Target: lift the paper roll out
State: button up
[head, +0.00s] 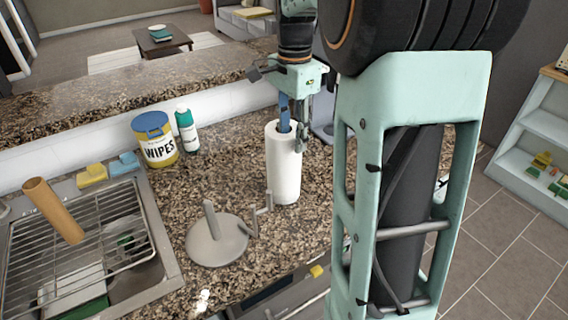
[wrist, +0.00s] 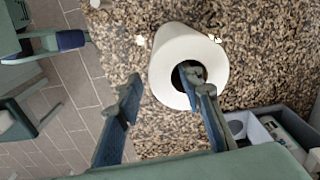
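The white paper roll (head: 284,178) stands upright on the granite counter in the head view, to the right of the grey holder (head: 216,243). The holder's short post is bare. My gripper (head: 292,138) is directly above the roll, pointing down. In the wrist view, my gripper (wrist: 163,82) is open and the roll (wrist: 163,62) shows from above with its dark core. One finger overlaps the core opening and seems to reach into it. The other finger is outside the roll, with a gap between. How deep the inner finger sits is hidden.
A wipes tub (head: 157,143) and a green-and-white bottle (head: 187,131) stand behind left. Sponges (head: 92,175) lie by the sink, where a brown tube (head: 53,210) leans on the wire rack (head: 100,235). A grey bin (wrist: 262,120) is near the roll.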

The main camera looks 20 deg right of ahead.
grip_shut()
jog(key=shift+r+p, duration=0.85)
jog(key=shift+r, duration=0.05)
jog(key=shift+r+p, duration=1.5)
jog(key=shift+r, duration=0.15)
